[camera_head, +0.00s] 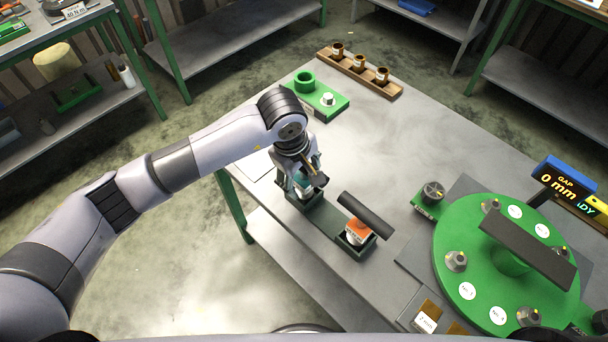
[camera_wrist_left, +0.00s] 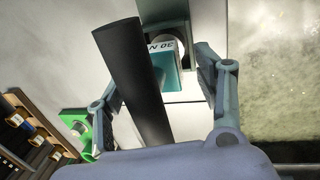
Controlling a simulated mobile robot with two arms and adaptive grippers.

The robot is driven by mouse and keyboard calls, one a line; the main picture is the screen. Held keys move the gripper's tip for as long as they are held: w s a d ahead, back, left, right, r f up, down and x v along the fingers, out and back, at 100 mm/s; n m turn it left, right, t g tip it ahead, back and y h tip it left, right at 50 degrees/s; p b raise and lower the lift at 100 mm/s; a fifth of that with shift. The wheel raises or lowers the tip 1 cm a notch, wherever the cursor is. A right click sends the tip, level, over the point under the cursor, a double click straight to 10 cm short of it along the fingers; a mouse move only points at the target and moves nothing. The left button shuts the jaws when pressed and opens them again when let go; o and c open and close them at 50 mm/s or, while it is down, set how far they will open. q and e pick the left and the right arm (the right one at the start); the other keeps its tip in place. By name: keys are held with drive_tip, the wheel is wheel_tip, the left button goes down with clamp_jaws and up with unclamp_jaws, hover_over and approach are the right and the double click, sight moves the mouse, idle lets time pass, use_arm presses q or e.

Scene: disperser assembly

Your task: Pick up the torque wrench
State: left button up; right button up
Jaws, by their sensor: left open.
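A tool with a black bar handle (camera_wrist_left: 132,80) and a teal body (camera_wrist_left: 190,80) marked "30 N" shows in the left wrist view. In the head view it stands in a dark holder (camera_head: 306,203) at the table's near left edge, mostly hidden by my left gripper. My left gripper (camera_head: 303,180) is over it, open, with a finger on either side of the handle in the wrist view. I cannot tell whether they touch. A similar tool with an orange body (camera_head: 357,229) and black bar handle (camera_head: 366,215) stands in the adjoining holder. My right gripper is not in view.
A green turntable (camera_head: 462,215) with several metal parts is at right, beside a "GAP 0 mm" display (camera_head: 562,185). A green fixture block (camera_head: 330,104) and a wooden rack (camera_head: 392,90) with brown jars are at the back. The table's middle (camera_head: 400,140) is clear.

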use_arm(q)
drive_tip(key=shift+f, duration=0.25)
drive_tip(key=shift+c, duration=0.5)
drive_tip(key=shift+w+r, duration=0.1)
clamp_jaws()
